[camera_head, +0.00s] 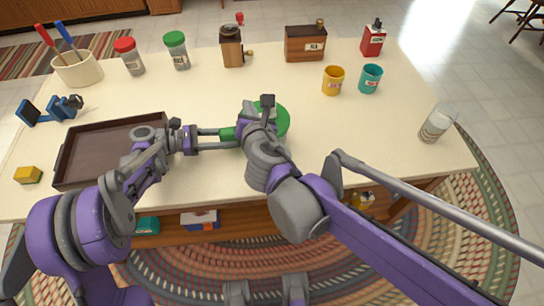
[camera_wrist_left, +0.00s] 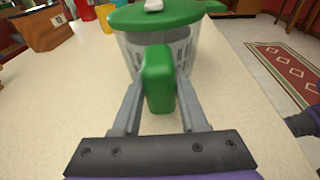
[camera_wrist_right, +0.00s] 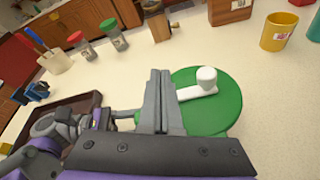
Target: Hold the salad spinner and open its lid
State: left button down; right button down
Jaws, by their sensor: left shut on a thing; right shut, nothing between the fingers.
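The salad spinner stands upright on the counter, with a clear bowl (camera_wrist_left: 186,50) and a green lid (camera_wrist_right: 216,100). A white crank knob (camera_wrist_right: 207,78) sits on top of the lid, which appears to lie on the bowl. My left gripper (camera_wrist_left: 160,85) is shut on the spinner's green handle (camera_wrist_left: 158,78) at its side; the handle also shows in the head view (camera_head: 228,133). My right gripper (camera_wrist_right: 160,75) is shut and empty, over the lid's near left part beside the crank. In the head view, my right arm hides much of the spinner.
A brown tray (camera_head: 90,172) lies left of the spinner, near my left arm. Yellow (camera_head: 333,80) and teal (camera_head: 370,78) cups stand behind to the right, with a glass jar (camera_head: 437,123) at the right edge.

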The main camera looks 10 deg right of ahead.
jog(key=s+d+f+n, duration=0.25)
jog(key=s+f, duration=0.25)
jog(key=s, duration=0.4)
jog(key=s+d+f+n, duration=0.25)
jog(key=s+f, duration=0.25)
jog(key=s, duration=0.4)
jog(key=x, duration=1)
jog(key=shift+d+f, duration=0.2)
jog(key=shift+s+r, duration=0.15)
jog(key=shift+r, duration=1.9)
jog(key=shift+r, duration=0.1)
